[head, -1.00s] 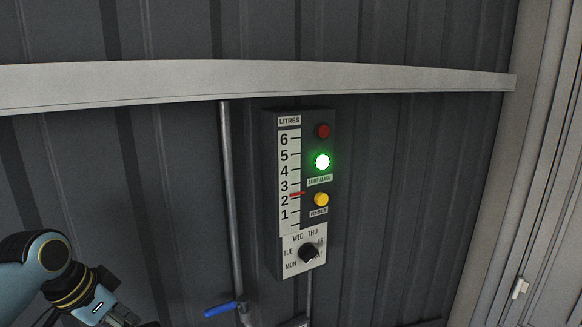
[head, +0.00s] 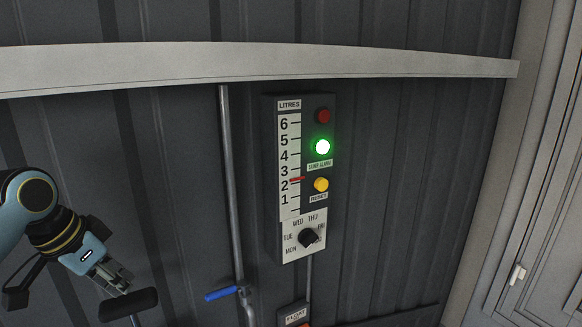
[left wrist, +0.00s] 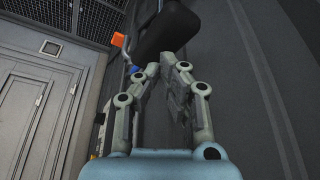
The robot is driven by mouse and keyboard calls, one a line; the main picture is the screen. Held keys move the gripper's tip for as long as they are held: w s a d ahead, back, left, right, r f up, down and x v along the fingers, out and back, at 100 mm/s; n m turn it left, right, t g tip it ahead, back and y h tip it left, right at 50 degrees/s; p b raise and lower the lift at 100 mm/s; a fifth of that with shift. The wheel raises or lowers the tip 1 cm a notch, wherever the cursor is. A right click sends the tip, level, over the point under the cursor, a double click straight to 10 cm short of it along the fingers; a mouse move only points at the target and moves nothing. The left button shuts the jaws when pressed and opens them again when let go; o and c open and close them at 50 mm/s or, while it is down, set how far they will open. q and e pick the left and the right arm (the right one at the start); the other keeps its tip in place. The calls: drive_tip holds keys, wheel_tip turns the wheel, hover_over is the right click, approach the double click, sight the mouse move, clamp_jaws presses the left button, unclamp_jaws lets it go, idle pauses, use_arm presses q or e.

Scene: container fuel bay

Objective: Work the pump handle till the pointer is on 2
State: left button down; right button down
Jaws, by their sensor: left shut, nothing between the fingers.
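The gauge strip marked LITRES (head: 284,205) is on the wall panel in the head view. Its red pointer (head: 297,179) stands a little above the 2, between 2 and 3. The black pump handle grip (head: 128,304) is at the lower left of the head view and also at the top of the left wrist view (left wrist: 168,32). My left gripper (head: 120,283) is shut and empty, with its fingertips close above the grip. I cannot tell whether they touch it. The handle's lower part is out of the head view. My right gripper is not in view.
The panel carries a dark red lamp (head: 323,115), a lit green lamp (head: 323,147), a yellow button (head: 321,184) and a black day dial (head: 308,237). A blue lever (head: 220,294) sits on the pipe (head: 228,180), right of the grip. A FLOAT label (head: 295,316) is below.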

sight(120, 305)
use_arm(q)
drive_tip(key=shift+s+f+b, duration=0.1)
drive_tip(key=shift+f+b, duration=2.8)
drive_tip(key=shift+f, duration=3.5)
wheel_tip(120, 305, up, 6)
drive_tip(key=p, duration=0.6)
wheel_tip(120, 305, up, 6)
drive_tip(key=shift+r, duration=0.4)
drive_tip(key=shift+r, duration=0.1)
drive_tip(key=shift+r, duration=2.4)
